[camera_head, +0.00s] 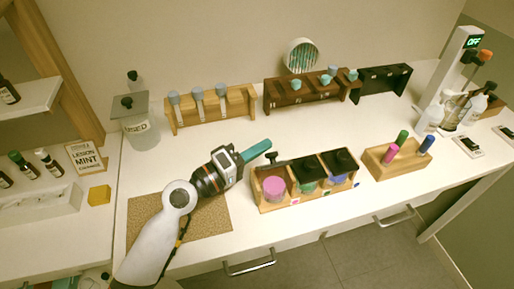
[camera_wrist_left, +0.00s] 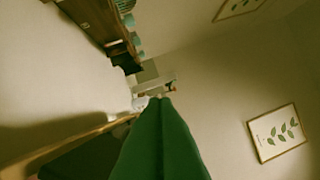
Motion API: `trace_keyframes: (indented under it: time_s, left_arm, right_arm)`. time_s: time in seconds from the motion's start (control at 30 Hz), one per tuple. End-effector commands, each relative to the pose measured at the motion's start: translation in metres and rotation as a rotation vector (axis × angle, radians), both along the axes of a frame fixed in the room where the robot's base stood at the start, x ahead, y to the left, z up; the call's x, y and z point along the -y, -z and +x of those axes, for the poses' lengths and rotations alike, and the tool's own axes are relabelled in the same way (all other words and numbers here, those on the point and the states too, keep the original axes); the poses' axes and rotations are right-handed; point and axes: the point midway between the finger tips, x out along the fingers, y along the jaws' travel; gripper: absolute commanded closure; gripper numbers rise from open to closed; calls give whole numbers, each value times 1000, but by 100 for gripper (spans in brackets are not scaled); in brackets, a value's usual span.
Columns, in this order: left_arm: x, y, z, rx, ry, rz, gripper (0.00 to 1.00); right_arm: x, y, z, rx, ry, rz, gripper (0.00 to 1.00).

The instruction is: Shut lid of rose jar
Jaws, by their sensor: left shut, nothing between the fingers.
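The pink jar (camera_head: 273,189), which I take to be the rose jar, sits in the left compartment of a wooden box. Its pink top is exposed, and a dark lid with a black knob (camera_head: 272,158) stands raised behind it. A green jar (camera_head: 307,186) and a blue jar (camera_head: 338,178) beside it have dark lids above them. My left gripper (camera_head: 266,144) has teal fingers pressed together, empty, just behind and left of the raised lid. The shut fingers also fill the lower middle of the left wrist view (camera_wrist_left: 161,101). My right gripper is not in view.
A block with coloured sticks (camera_head: 394,157) stands right of the box. A wooden rack (camera_head: 212,110) and a dark rack (camera_head: 305,94) stand at the back. A glass jar (camera_head: 141,130) is at the left. Bare counter lies behind the box.

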Motion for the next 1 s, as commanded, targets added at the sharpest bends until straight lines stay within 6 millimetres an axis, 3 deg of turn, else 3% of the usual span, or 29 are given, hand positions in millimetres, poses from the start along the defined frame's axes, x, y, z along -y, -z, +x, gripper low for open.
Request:
trace_keyframes:
  time_s: [0.5, 1.0]
  left_arm:
    - [9, 9, -30, -2, 0, 1, 100]
    - [15, 21, -46, -1, 0, 0, 100]
  right_arm:
    - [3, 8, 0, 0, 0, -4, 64]
    - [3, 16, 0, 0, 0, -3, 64]
